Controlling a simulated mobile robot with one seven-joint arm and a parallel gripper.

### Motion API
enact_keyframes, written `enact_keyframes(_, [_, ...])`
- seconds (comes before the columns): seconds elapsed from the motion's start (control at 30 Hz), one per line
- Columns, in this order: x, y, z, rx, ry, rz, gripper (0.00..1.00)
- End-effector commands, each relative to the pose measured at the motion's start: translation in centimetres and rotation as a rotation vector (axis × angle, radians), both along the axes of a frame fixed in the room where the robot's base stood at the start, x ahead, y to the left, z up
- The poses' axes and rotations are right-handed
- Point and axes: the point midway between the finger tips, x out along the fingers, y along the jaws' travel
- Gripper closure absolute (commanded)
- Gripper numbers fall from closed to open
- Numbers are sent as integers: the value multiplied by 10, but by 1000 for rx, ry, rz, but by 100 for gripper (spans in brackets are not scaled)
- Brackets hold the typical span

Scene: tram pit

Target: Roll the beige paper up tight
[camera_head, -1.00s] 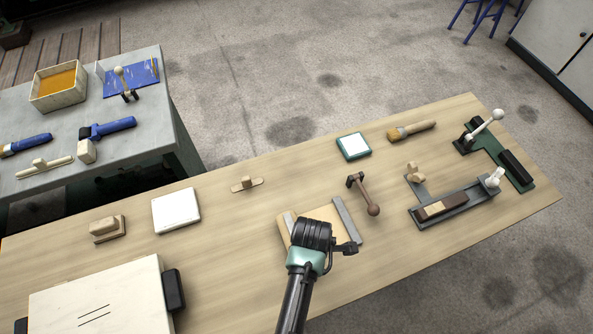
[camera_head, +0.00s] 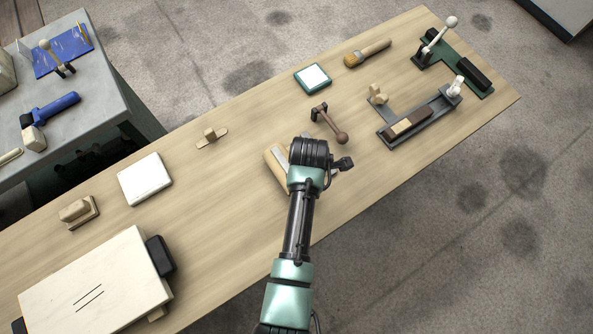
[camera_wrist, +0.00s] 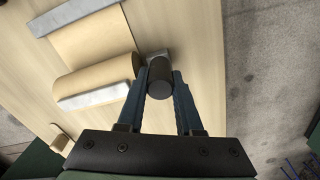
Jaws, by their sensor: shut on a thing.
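The beige paper (camera_wrist: 92,40) lies on the table in the wrist view, with a rolled-looking curl (camera_wrist: 97,77) across its lower end. A grey metal bar (camera_wrist: 65,14) lies along its far edge and another bar (camera_wrist: 95,97) along the curl. My gripper (camera_wrist: 160,78) is to the right of the paper, shut on a dark cylindrical handle (camera_wrist: 159,80). A grey metal block (camera_wrist: 156,54) shows just beyond the handle; I cannot tell if they are joined. In the head view the paper (camera_head: 273,172) is mostly hidden under my arm.
A brown knobbed lever (camera_head: 326,124) stands beyond my gripper. A white tile (camera_head: 146,180) and a wooden block (camera_head: 78,212) lie left, a large pale board (camera_head: 95,285) at front left. A grey tray (camera_head: 418,122) is right. The table between paper and tile is clear.

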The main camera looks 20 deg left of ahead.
Motion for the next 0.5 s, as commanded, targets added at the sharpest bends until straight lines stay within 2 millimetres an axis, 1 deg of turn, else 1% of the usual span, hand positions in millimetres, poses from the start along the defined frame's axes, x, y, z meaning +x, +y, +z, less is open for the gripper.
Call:
enact_keyframes(0.03, [4, -5, -1, -1, 0, -4, 100])
enact_keyframes(0.5, [36, -32, -2, -1, 0, -4, 100])
